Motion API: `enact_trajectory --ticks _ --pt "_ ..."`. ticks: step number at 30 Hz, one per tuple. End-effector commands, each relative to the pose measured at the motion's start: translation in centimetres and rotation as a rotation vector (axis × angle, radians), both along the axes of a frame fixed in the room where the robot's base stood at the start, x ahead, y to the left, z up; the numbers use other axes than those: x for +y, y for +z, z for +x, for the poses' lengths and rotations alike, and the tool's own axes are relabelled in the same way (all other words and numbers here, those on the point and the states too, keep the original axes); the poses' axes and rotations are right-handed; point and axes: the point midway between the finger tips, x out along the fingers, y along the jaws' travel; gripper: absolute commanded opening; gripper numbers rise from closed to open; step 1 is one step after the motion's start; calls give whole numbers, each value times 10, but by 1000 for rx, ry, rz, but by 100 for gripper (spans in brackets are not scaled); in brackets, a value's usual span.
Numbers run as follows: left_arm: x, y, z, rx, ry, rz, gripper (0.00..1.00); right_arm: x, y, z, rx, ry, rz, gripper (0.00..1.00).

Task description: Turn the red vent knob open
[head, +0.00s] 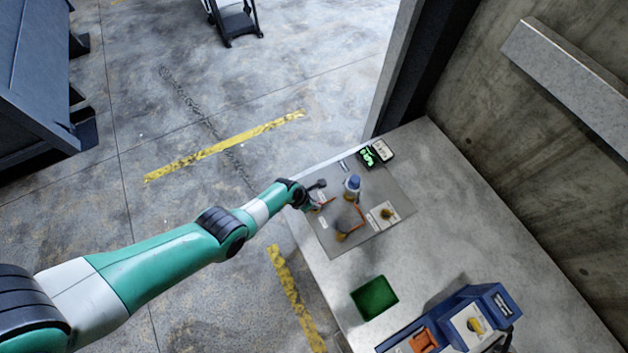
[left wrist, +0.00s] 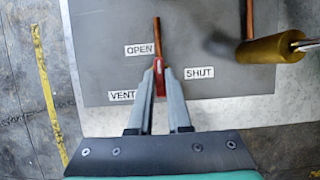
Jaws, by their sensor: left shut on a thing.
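The red vent knob (left wrist: 160,80) is a narrow red piece, upright in the left wrist view, at the lower end of a copper pipe (left wrist: 157,38). My left gripper (left wrist: 159,72) is shut on it, one finger on each side, so its lower part is partly hidden. The OPEN label (left wrist: 139,50) is up and left of the knob, the SHUT label (left wrist: 199,73) is to its right, and the VENT label (left wrist: 121,95) is at lower left. In the head view my left gripper (head: 313,203) is at the panel's left edge. My right gripper is in neither view.
The grey panel (head: 400,190) lies on a pale bench (head: 450,210). It carries a blue-topped fitting (head: 353,182) and a yellow knob on a white plate (head: 373,221). A brass fitting (left wrist: 270,49) is close right of the gripper. A green tray (head: 374,298) and blue unit (head: 488,303) stand nearer.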

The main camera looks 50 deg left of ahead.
Motion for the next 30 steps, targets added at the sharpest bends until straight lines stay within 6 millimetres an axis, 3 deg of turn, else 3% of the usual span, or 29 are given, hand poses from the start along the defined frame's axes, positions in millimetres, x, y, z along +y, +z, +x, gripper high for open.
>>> enact_trajectory --ticks 14,15,19,30 --pt "0 0 0 -1 14 -1 0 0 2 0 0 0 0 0" --pt "0 0 0 -1 14 -1 23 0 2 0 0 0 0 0" --pt "0 0 0 0 13 -1 46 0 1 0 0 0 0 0" --pt "0 6 -1 0 11 0 46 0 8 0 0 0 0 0"
